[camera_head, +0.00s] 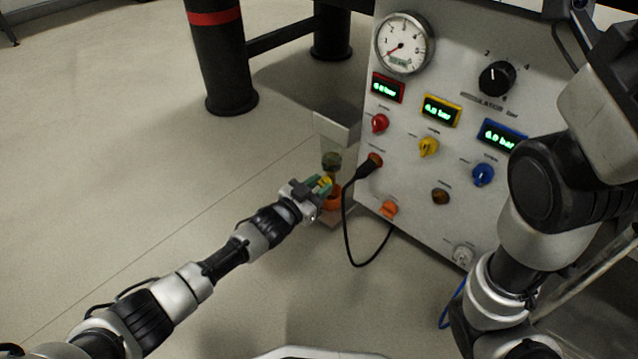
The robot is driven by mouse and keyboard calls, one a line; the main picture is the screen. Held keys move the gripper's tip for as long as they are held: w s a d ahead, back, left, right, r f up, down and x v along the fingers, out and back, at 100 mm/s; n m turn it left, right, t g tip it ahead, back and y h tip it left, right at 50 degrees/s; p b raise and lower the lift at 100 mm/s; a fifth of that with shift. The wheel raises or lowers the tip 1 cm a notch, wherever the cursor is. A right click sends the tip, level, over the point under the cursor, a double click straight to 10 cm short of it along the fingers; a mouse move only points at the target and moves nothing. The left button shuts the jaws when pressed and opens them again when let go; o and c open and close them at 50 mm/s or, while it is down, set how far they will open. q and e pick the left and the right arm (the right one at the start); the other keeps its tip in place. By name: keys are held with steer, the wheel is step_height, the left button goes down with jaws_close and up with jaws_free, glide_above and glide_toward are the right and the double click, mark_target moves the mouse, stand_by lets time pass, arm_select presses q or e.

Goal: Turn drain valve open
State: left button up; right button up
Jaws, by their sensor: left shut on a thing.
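My left gripper (320,187) reaches in from the left and is shut on a small yellow part, which looks like the drain valve handle (326,181). Its jaws cover most of this part, so I cannot tell how far it is turned. Just behind the jaws is an orange fitting (333,203), and a dark green rounded part (331,160) shows above, below a grey block (338,131). My right arm fills the right side; its gripper is not in view.
A black cable (346,225) hangs beside the gripper. Floor at left is clear.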

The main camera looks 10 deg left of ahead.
arm_select(q)
steer(key=o, duration=0.9)
steer(key=shift+s+a, duration=0.2)
steer(key=shift+s, duration=0.05)
steer(key=p+v, duration=0.7)
steer(key=v, duration=0.3)
steer(key=shift+s, duration=0.1)
